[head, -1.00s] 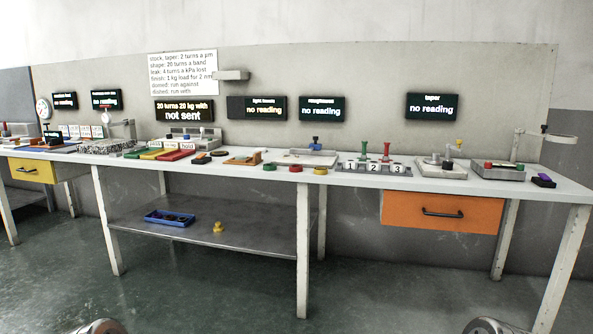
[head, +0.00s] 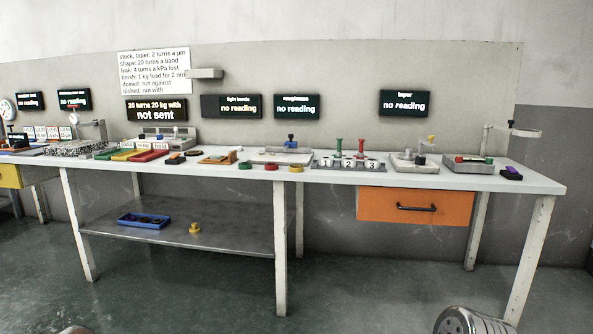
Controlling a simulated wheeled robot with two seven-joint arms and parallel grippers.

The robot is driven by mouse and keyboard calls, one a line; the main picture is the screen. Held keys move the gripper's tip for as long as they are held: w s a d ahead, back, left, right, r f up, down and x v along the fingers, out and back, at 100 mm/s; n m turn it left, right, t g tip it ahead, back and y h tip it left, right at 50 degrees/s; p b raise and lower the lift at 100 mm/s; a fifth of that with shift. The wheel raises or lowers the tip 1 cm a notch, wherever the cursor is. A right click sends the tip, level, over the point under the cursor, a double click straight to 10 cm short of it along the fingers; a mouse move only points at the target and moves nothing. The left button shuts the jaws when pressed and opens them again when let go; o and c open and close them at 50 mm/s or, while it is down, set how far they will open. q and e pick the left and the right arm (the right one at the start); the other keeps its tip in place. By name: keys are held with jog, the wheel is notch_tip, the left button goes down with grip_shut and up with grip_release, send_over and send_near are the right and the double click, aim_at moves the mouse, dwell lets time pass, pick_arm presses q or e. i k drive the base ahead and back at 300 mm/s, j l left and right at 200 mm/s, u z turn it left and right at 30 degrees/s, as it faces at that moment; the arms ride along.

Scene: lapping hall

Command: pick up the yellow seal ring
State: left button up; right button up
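A small yellow ring (head: 296,169), which looks like the seal ring, lies flat near the front edge of the long white bench (head: 470,180). A red ring (head: 271,167) and a green ring (head: 245,165) lie in a row to its left. Neither of my grippers shows in the head view. Only rounded metal parts of my own arms show at the bottom edge, well short of the bench.
A numbered rack (head: 348,164) with green and red handled pieces stands right of the yellow ring. An orange drawer (head: 414,207) hangs under the bench. A lower shelf (head: 240,239) holds a blue tray (head: 143,220) and a yellow object (head: 194,229). The floor in front is clear.

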aim_at(294, 168)
jog(key=i, duration=0.9)
